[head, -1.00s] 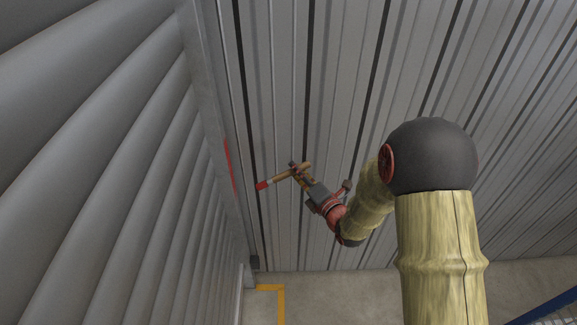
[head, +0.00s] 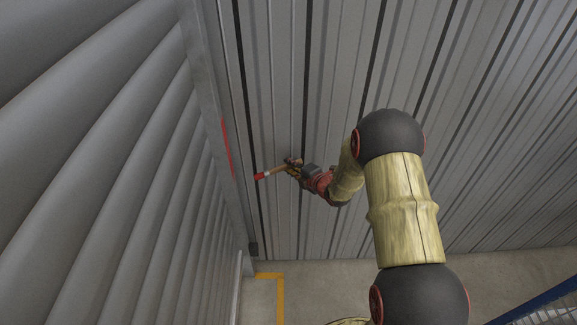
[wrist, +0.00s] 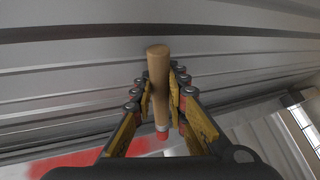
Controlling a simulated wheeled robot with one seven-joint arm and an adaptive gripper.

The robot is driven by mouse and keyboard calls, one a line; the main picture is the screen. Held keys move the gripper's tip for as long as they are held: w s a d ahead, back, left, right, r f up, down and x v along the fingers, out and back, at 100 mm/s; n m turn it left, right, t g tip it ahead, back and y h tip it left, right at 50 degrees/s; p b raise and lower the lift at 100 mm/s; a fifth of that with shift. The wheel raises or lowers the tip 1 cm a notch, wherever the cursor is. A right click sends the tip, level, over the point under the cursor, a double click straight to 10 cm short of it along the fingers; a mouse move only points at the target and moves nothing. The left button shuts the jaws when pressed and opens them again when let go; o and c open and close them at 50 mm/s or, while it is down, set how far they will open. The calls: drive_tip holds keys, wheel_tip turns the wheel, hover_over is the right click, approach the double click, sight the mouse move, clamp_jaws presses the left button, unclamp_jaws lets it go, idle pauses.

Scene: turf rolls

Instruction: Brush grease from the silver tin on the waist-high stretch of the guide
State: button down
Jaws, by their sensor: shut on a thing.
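My gripper (head: 291,168) is shut on the wooden handle of a brush (head: 276,172). The brush's red end points left toward the guide (head: 209,102), a grey upright beside the slatted shutter. A red stretch (head: 227,147) is on the guide, a little left of the brush tip, with a visible gap between them in the head view. In the wrist view the brush handle (wrist: 158,75) stands between the fingers, its red end low in the picture. A red patch (wrist: 85,158) shows at lower left there. The silver tin is in neither view.
The grey slatted shutter (head: 90,150) fills the left. A ribbed metal wall (head: 330,70) lies behind my arm. A yellow line (head: 280,295) marks the concrete floor below, and a blue edge (head: 535,303) is at lower right.

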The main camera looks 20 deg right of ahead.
drive_tip(key=shift+w+a+b, duration=0.2)
drive_tip(key=shift+w+a, duration=0.1)
drive_tip(key=shift+a, duration=0.6)
drive_tip(key=shift+w+a+b, duration=0.25)
drive_tip(key=shift+a, duration=0.6)
drive_tip(key=shift+w+a+b, duration=0.2)
drive_tip(key=shift+w+a, duration=0.1)
drive_tip(key=shift+a, duration=0.6)
drive_tip(key=shift+w+a, duration=0.3)
drive_tip(key=shift+a, duration=0.5)
drive_tip(key=shift+r, duration=0.15)
